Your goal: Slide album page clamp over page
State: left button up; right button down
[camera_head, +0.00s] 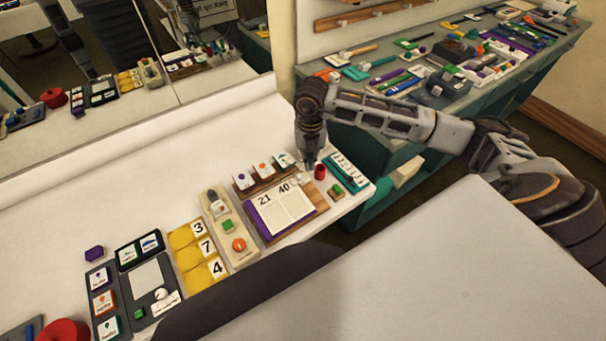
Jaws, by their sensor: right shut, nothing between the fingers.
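An open album (282,211) with a purple cover and white pages marked 21 and 40 lies on a wooden board on the white counter. A small whitish piece (296,181), possibly the page clamp, sits at the album's top right edge. My right gripper (310,168) points down just above and behind that piece, close to a small red cylinder (320,171). It is shut with nothing in it. Whether its tips touch anything is too small to tell. My left gripper is not in view.
Picture cards (263,169) stand behind the album, with a teal strip (347,171) to the right. A beige panel (229,230), yellow number tiles (190,238) and a dark board (117,254) lie left.

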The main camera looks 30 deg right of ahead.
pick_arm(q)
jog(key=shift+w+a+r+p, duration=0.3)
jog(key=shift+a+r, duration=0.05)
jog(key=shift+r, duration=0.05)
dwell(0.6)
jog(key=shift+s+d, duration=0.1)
